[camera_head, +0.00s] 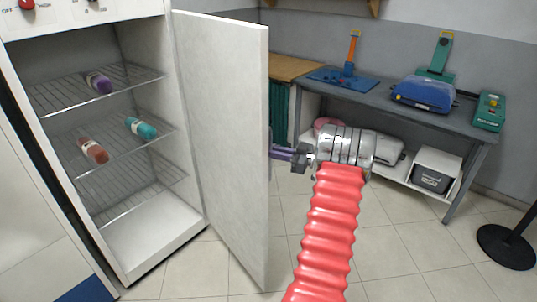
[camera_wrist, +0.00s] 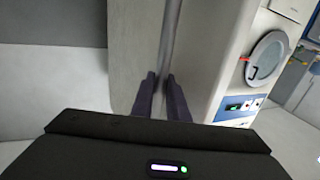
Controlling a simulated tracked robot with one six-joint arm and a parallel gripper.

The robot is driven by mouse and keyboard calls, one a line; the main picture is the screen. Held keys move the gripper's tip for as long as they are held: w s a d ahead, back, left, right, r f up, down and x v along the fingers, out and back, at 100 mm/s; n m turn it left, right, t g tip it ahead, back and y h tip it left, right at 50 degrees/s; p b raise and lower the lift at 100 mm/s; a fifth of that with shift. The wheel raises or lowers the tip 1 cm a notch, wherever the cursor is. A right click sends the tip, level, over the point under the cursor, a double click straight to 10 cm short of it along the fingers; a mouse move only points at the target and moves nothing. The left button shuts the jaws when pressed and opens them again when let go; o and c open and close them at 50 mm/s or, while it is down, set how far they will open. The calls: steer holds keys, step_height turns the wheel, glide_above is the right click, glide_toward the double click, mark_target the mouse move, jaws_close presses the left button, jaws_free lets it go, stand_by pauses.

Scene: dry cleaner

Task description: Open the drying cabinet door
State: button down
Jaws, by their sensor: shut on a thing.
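The drying cabinet (camera_head: 188,120) stands at the left in the head view, with wire shelves inside. Its white door (camera_head: 222,130) is swung wide open, hinged at the cabinet's right side, and its inner face shows. My gripper (camera_head: 275,152) is at the door's free edge, on the outer side. In the wrist view its two dark fingers (camera_wrist: 161,97) are shut on the vertical door handle (camera_wrist: 168,40), one on each side. The handle is mostly hidden behind the door in the head view.
Rolled items in purple, teal (camera_head: 141,127) and red lie on the cabinet shelves. A grey workbench (camera_head: 385,103) with a blue case (camera_head: 424,93) stands behind my arm. A black round stand base (camera_head: 507,247) is at the right. A washer (camera_wrist: 266,60) shows in the wrist view.

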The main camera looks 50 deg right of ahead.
steer(key=shift+w+d+r, duration=0.1)
steer(key=shift+d, duration=0.25)
steer(key=c, duration=1.7)
jaws_free()
steer(key=shift+c, duration=0.2)
steer(key=v, duration=1.4)
steer(key=shift+d, duration=0.1)
steer(key=shift+c, duration=0.5)
